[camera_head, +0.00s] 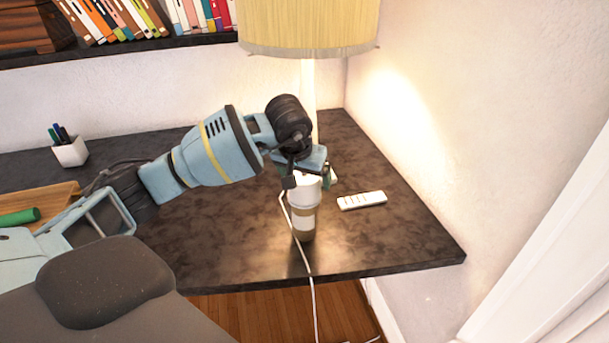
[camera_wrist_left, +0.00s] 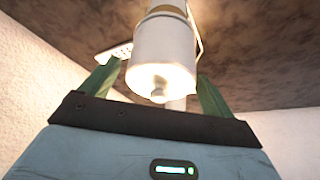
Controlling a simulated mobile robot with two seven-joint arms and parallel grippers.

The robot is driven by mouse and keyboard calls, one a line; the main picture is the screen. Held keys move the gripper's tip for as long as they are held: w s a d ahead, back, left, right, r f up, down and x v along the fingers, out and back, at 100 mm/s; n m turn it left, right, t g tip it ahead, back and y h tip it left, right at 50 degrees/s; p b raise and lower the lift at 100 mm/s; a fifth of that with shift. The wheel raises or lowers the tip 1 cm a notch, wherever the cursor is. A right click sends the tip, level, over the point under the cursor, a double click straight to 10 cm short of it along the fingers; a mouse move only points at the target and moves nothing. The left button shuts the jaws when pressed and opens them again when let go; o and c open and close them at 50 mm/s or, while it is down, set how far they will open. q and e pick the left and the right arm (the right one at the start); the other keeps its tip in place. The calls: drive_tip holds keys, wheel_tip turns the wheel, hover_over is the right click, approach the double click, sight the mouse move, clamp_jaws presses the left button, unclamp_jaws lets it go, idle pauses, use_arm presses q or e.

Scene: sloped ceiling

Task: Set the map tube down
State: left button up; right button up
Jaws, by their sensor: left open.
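The map tube (camera_head: 303,221), white at the top with brown and cream bands, stands upright on the dark tabletop (camera_head: 235,235), near its front edge. My left gripper (camera_head: 307,180) is above it, with its fingers open at either side of the tube's white top. In the left wrist view the white end of the tube (camera_wrist_left: 163,55) shows between and beyond the two green fingers, with no clear contact. The tube's base meets the table in the head view, though I cannot tell its exact contact. My right gripper is out of view.
A white remote (camera_head: 362,200) lies right of the tube. A lamp with a yellow shade (camera_head: 308,28) stands behind. A white cord (camera_head: 312,295) runs beside the tube over the table edge. A pen cup (camera_head: 70,152) and a green cylinder (camera_head: 20,217) are at left.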

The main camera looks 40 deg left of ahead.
use_arm(q)
drive_tip(key=shift+r, duration=0.35)
drive_tip(key=v, duration=1.1)
drive_tip(key=shift+s+r, duration=0.2)
drive_tip(key=shift+r, duration=0.05)
drive_tip(key=shift+d+f, duration=0.1)
